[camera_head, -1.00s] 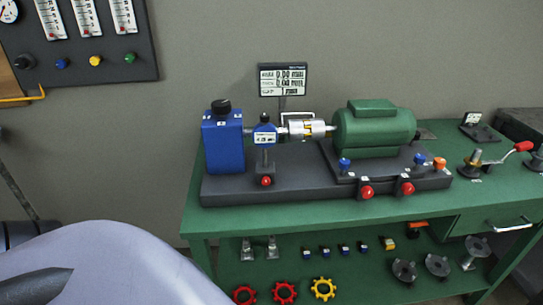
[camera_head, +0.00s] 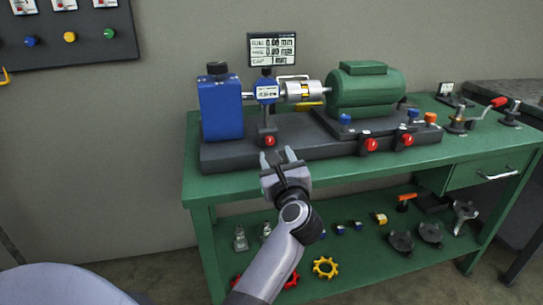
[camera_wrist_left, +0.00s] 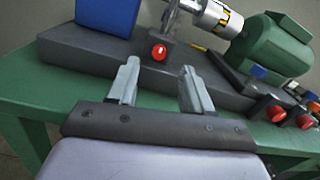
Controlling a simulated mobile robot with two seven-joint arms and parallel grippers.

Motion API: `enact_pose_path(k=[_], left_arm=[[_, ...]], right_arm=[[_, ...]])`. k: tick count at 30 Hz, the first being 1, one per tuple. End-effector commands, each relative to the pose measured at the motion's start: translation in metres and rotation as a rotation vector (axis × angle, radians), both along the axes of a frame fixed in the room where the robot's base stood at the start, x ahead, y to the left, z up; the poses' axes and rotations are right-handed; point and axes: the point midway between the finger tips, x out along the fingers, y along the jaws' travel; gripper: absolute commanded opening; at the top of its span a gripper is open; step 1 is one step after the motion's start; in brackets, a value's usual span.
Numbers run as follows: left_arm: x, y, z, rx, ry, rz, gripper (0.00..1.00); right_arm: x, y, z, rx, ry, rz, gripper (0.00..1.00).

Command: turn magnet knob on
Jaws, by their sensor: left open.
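The magnet knob (camera_head: 270,141) is a small red knob on the front of the dark magnetic stand foot, below the blue dial indicator (camera_head: 266,90). It also shows in the left wrist view (camera_wrist_left: 159,53), framed between my fingertips. My left gripper (camera_head: 279,157) is in front of the bench's front edge, just short of the knob. It is open and empty, with both fingers pointing toward the knob. In the left wrist view the fingers (camera_wrist_left: 160,72) stand apart on either side of the knob's line, not touching it. My right gripper is out of view.
A dark base plate (camera_head: 225,156) on the green bench (camera_head: 205,186) carries a blue block (camera_head: 221,108) left of the stand and a green motor (camera_head: 366,92) to the right. Two other red knobs (camera_head: 370,145) (camera_head: 407,140) sit farther right. The shelf below holds several small parts.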

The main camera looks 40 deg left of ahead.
Motion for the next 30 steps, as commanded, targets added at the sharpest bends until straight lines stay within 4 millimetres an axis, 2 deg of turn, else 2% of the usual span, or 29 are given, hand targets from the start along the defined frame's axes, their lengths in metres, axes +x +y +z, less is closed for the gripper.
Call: enact_pose_path(k=[4, 13, 18, 29, 30], left_arm=[[0.007, 0.004, -0.004, -0.086, -0.026, 0.005, 0.5], [0.037, 0.036, -0.003, -0.086, -0.027, 0.007, 0.5], [0.049, 0.048, -0.004, -0.085, -0.026, 0.006, 0.5], [0.053, 0.052, -0.004, -0.087, -0.025, 0.004, 0.5], [0.052, 0.052, -0.004, -0.087, -0.026, 0.004, 0.4]], right_arm=[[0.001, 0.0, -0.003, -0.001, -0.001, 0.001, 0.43], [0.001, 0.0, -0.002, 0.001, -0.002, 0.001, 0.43], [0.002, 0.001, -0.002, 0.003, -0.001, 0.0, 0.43], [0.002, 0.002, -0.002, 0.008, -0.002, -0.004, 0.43], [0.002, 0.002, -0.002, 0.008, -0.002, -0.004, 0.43]])
